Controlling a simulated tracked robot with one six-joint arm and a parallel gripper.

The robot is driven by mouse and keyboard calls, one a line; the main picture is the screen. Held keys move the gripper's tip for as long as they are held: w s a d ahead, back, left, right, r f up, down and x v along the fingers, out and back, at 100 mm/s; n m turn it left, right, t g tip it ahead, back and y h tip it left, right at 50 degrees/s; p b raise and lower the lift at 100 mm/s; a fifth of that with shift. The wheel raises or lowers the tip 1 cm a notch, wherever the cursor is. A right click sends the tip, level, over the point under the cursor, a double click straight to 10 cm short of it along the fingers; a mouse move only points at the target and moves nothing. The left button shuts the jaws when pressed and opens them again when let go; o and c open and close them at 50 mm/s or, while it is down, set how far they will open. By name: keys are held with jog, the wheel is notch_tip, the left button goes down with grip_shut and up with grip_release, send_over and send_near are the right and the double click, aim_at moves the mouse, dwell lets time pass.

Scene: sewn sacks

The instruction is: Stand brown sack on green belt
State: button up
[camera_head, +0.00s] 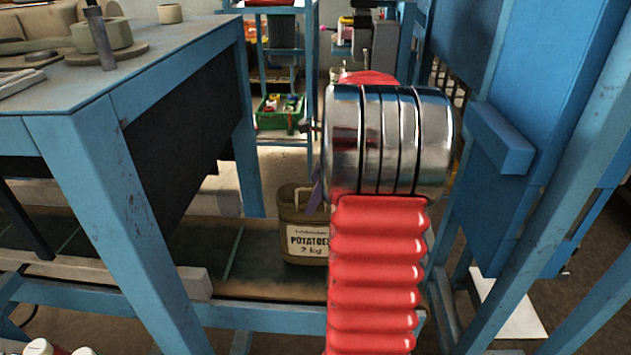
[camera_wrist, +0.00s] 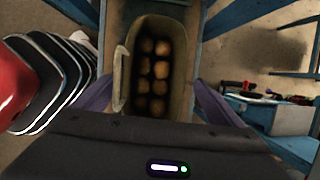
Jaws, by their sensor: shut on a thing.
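The brown sack (camera_head: 303,217) is upright with a white label reading POTATOES 2 kg. In the wrist view the open-topped sack (camera_wrist: 184,70) shows several round brown potatoes inside. My gripper (camera_wrist: 157,100) has its purple fingers on either side of the sack and is shut on it. The dark green belt (camera_head: 190,248) runs behind and below the sack. I cannot tell whether the sack's base touches it.
A blue-framed workbench (camera_head: 170,60) stands at left, its leg in front of the belt. A blue frame (camera_head: 575,180) rises close on the right. A green crate (camera_head: 280,112) with small items sits on a shelf behind. The belt left of the sack looks clear.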

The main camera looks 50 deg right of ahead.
jog(key=shift+f, duration=0.15)
jog(key=shift+d+f, duration=0.1)
jog(key=o, duration=1.8)
jog(key=shift+f, duration=0.15)
jog(key=shift+o, duration=0.2)
jog(key=v, duration=1.2)
